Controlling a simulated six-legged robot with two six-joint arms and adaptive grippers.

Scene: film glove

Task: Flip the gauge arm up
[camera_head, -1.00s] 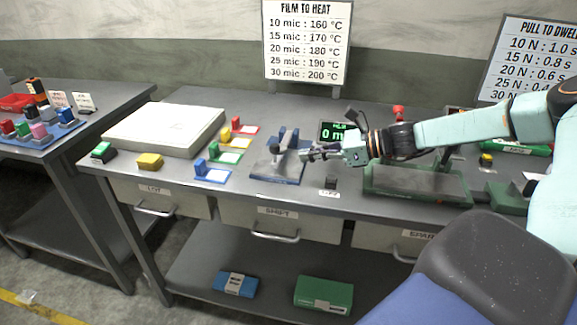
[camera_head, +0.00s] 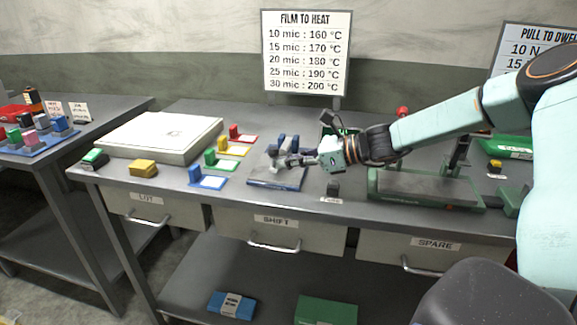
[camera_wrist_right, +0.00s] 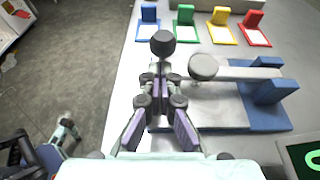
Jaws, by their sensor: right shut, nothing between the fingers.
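The gauge (camera_head: 262,184) has a blue base and upright blue posts and stands on the bench in the head view. It also shows in the right wrist view (camera_wrist_right: 215,118). Its grey gauge arm (camera_wrist_right: 240,72) runs out from between the posts and appears to lie low over the base. A round grey knob (camera_wrist_right: 203,66) is at its end. My right gripper (camera_head: 290,162) is shut and empty at the gauge. In the right wrist view its fingertips (camera_wrist_right: 162,62) are just left of the knob, apparently with a small gap. My left gripper is not in view.
The gauge display (camera_head: 326,128) is mostly hidden behind my right arm. A small black block (camera_head: 333,188) is at the front edge. Colored blocks on cards (camera_head: 208,182) and a white slab (camera_head: 165,132) lie left. A green-based machine (camera_head: 425,190) stands right.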

